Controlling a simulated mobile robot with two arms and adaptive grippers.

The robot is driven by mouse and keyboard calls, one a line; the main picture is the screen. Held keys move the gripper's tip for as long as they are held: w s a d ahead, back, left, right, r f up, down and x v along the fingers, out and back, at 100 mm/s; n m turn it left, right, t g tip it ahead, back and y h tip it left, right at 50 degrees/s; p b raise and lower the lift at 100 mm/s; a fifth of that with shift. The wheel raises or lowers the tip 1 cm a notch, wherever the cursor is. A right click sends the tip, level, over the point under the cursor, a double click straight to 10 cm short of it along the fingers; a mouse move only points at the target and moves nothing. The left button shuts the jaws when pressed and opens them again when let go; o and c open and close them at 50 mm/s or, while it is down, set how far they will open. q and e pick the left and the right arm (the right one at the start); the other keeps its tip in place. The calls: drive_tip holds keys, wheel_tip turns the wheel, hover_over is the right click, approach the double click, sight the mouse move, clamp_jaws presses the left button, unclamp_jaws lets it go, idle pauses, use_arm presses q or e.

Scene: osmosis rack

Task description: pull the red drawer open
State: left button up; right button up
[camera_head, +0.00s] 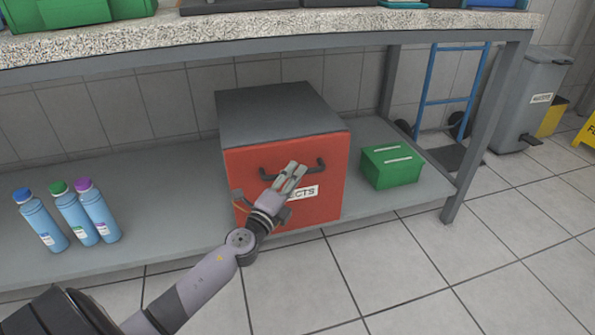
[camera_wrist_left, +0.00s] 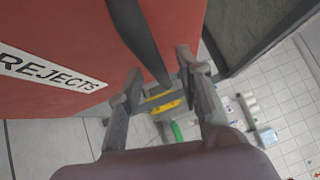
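The red drawer (camera_head: 240,175) is the front of a dark grey box and looks closed. It bears a white REJECTS label, partly covered by my gripper in the head view and also visible in the wrist view (camera_wrist_left: 50,68). A dark bar handle (camera_head: 318,166) runs across the drawer's upper part. My left gripper (camera_head: 294,168) is in front of the drawer at the middle of the handle. In the left wrist view its fingers stand apart, with the handle (camera_wrist_left: 140,40) running between them. I cannot tell whether either finger touches it. My right gripper is not in view.
The box (camera_head: 275,105) stands on a grey lower shelf (camera_head: 160,170) under a speckled worktop (camera_head: 330,22). Several blue bottles (camera_head: 70,218) stand left; a green box (camera_head: 391,167) sits right. A table leg (camera_head: 485,120) is further right. The tiled floor in front is clear.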

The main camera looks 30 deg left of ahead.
use_arm(q)
drive_tip(key=shift+w+r, duration=0.1)
drive_tip(key=shift+w, duration=0.9)
drive_tip(key=shift+c, duration=0.6)
clamp_jaws()
